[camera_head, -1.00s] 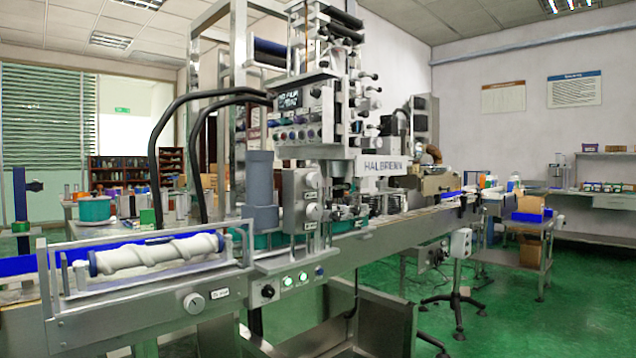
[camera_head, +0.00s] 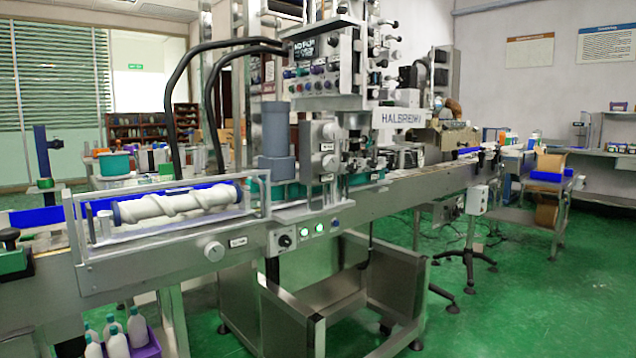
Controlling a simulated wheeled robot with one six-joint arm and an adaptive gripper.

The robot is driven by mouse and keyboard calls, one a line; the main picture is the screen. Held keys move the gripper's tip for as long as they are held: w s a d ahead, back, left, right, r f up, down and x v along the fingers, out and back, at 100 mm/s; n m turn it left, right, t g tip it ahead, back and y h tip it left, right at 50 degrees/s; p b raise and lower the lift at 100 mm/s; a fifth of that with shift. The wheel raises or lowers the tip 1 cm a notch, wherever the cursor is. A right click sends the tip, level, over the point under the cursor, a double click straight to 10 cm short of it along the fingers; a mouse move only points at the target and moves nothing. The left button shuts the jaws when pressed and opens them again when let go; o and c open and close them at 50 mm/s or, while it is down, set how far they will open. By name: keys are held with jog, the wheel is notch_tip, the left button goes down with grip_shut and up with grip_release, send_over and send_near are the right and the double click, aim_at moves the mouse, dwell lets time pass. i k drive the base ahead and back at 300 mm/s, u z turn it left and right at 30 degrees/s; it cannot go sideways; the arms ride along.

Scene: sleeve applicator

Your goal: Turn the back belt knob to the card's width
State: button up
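The sleeve applicator (camera_head: 312,245) stands across the view, with a long steel conveyor running through it. A round silver knob (camera_head: 214,251) sits on the front rail below the white feed screw, beside a small label plate (camera_head: 238,242) too small to read. Two more round knobs (camera_head: 329,131) are stacked on the upright column. A dark knob (camera_head: 9,237) shows at the left edge. I cannot tell which of these is the back belt knob. No width card can be made out. My gripper is not in view.
A purple crate (camera_head: 148,350) with several white bottles stands low at left. A steel bin frame (camera_head: 340,290) juts out under the machine. A tripod stand (camera_head: 470,245) with a control box is to the right. Green floor (camera_head: 540,320) is open at front right.

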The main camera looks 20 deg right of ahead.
aim_at(331, 131)
jog(key=u, duration=1.8)
jog(key=k, duration=1.05)
jog(key=z, duration=1.8)
jog(key=i, duration=0.5)
jog(key=u, duration=0.05)
